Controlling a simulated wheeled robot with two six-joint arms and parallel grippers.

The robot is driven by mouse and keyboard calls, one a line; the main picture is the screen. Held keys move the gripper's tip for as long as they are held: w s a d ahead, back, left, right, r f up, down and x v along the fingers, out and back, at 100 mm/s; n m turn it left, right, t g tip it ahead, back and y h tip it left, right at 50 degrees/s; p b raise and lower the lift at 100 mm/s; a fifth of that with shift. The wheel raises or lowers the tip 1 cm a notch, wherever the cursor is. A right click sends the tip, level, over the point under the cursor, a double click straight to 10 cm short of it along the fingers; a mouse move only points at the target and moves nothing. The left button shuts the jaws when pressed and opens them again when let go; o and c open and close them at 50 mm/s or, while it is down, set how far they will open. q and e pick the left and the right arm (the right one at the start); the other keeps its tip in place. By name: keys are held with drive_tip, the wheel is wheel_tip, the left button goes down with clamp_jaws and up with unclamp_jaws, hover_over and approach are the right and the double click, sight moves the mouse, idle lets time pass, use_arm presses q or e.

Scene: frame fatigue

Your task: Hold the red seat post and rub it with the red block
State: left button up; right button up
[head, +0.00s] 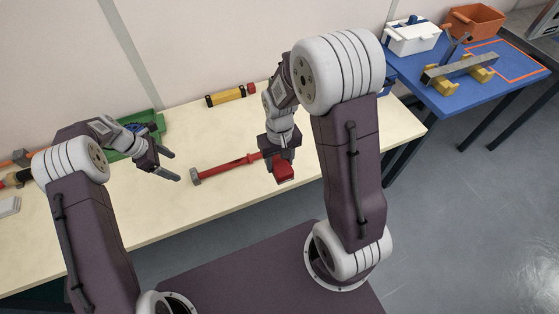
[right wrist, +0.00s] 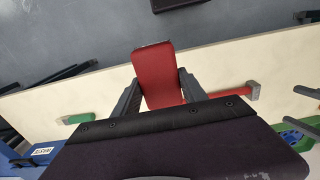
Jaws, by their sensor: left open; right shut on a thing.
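The red seat post (head: 230,166) lies on the pale table, with a grey clamp-like head at its left end. It also shows in the right wrist view (right wrist: 228,95), partly hidden behind my right gripper. My right gripper (head: 279,160) is shut on the red block (head: 284,174), above the table at the post's right end. In the right wrist view the red block (right wrist: 158,75) sits between the two fingers. My left gripper (head: 171,167) is open and empty, a little left of the post's grey head.
A yellow and black tool (head: 230,96) lies at the table's back. A green tray (head: 140,140) stands behind my left gripper. A blue table (head: 455,90) at right holds a white box (head: 411,37), an orange bin (head: 474,24) and a grey bar on yellow supports (head: 460,67).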

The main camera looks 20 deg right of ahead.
sight(191, 175)
use_arm(q)
drive_tip(key=b+x, duration=0.8)
drive_tip(key=x, duration=0.2)
drive_tip(key=shift+f, duration=0.2)
drive_tip(key=shift+d+f+b, duration=0.3)
drive_tip(key=shift+f+b, duration=0.15)
drive_tip(key=shift+b, duration=0.1)
drive_tip(key=shift+r, duration=0.1)
drive_tip(key=shift+c, duration=0.7)
clamp_jaws()
drive_tip(key=shift+o, duration=0.7)
unclamp_jaws()
drive_tip(key=shift+r, duration=0.1)
